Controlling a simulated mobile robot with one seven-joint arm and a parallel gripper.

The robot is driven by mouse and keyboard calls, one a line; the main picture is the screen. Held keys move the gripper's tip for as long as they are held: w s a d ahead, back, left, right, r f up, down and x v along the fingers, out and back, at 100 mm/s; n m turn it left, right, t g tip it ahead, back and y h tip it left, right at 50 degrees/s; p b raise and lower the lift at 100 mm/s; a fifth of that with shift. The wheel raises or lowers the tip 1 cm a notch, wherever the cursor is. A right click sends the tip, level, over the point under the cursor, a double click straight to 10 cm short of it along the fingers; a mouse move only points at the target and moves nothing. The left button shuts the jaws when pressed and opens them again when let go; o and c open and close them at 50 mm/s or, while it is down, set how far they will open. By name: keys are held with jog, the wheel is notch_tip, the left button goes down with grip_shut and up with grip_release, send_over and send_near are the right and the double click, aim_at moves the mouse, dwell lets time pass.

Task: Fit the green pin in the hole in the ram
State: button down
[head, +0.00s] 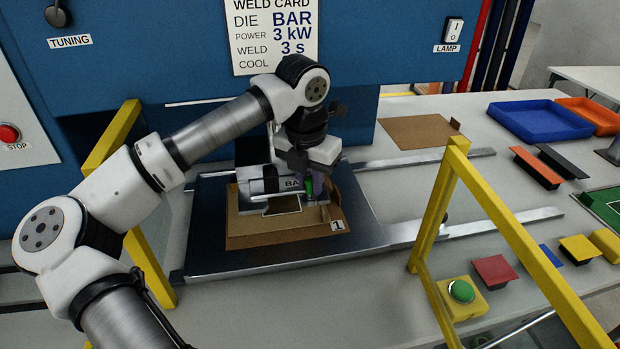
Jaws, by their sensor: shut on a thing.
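The green pin (308,187) is a small green piece, partly covered by my gripper. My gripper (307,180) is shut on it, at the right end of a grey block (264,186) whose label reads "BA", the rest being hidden. The ram seems to be the dark part (250,152) above this block, largely behind my arm. Its hole is not visible, and I cannot tell whether the pin is in it or beside it.
A brown board (285,236) marked 1 lies on the dark sliding plate (215,268) below the block. Yellow frame posts (435,215) stand at both sides. Colored plates and a green button (461,291) are at the right. A blue tray (541,119) is at the back right.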

jog(key=shift+s+f+b, duration=0.15)
jog(key=shift+f+b, duration=0.55)
jog(key=shift+f, duration=0.2)
jog(key=c, duration=1.2)
grip_release()
jog(key=shift+d, duration=0.1)
jog(key=shift+a+r, duration=0.1)
jog(key=shift+a, duration=0.1)
